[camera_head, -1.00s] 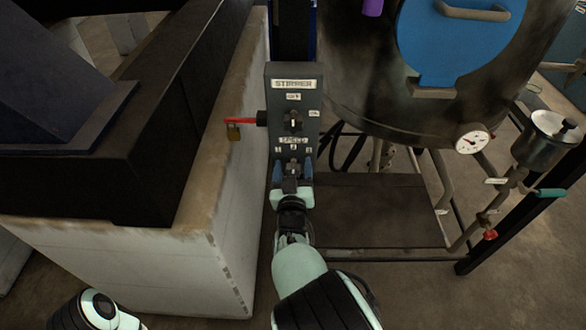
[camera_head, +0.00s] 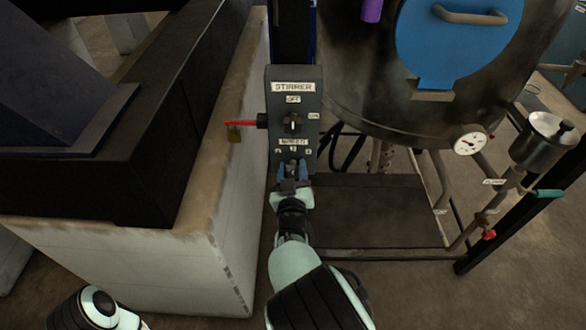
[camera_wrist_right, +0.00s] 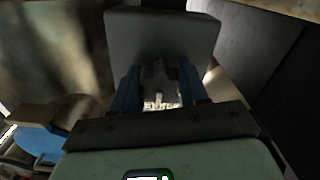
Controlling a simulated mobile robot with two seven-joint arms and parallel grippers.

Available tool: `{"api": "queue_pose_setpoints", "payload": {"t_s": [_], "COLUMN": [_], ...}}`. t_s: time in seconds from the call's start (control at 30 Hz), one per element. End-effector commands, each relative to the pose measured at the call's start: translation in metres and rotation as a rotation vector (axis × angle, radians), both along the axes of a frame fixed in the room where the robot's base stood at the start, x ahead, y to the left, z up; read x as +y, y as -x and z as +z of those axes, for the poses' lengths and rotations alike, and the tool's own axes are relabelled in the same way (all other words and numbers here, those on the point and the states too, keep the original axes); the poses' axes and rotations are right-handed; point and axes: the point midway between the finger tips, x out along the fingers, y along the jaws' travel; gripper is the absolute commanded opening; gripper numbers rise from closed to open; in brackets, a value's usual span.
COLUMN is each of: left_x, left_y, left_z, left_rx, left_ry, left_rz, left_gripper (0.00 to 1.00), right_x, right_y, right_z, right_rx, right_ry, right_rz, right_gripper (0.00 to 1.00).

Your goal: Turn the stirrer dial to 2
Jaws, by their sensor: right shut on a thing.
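The grey stirrer panel (camera_head: 294,75) stands upright on a dark post, with a "STIRRER" label at its top. Its upper switch (camera_head: 292,123) sits between the OFF and ON labels. The lower speed dial is mostly hidden behind my right gripper (camera_head: 293,170), whose blue fingers are shut on it. In the right wrist view, the blue fingers (camera_wrist_right: 160,90) flank the grey dial (camera_wrist_right: 158,78), which has a pale pointer mark. I cannot tell which number it points to. My left gripper is not in view; only part of my left arm shows at the lower left.
A red lever (camera_head: 240,122) with a padlock sticks out left of the panel. A concrete plinth (camera_head: 180,265) stands close on the left. A steel vessel (camera_head: 370,85) with a dial gauge (camera_head: 470,139) and pipes stands on the right. A dark platform (camera_head: 375,205) lies below it.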

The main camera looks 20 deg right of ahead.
Motion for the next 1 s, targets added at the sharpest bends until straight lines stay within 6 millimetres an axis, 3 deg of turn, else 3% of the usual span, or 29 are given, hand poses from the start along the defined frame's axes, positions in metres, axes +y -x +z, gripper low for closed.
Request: {"api": "queue_pose_setpoints", "payload": {"t_s": [0.03,0.1,0.53,1.0], "left_x": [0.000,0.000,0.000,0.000], "left_y": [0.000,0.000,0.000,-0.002], "left_z": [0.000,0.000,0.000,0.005], "left_rx": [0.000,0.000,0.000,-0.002], "left_ry": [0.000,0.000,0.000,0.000], "left_rz": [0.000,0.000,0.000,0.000], "left_gripper": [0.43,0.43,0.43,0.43], "right_x": [0.001,0.001,0.004,0.031], "right_y": [-0.001,-0.001,0.009,0.102], "right_z": [0.003,0.003,0.002,0.002], "right_rx": [-0.010,-0.010,-0.005,-0.006], "right_ry": [0.000,0.000,-0.003,-0.002], "right_rz": [0.002,0.002,0.002,0.004], "right_gripper": [0.47,0.69,0.69,0.69]}}
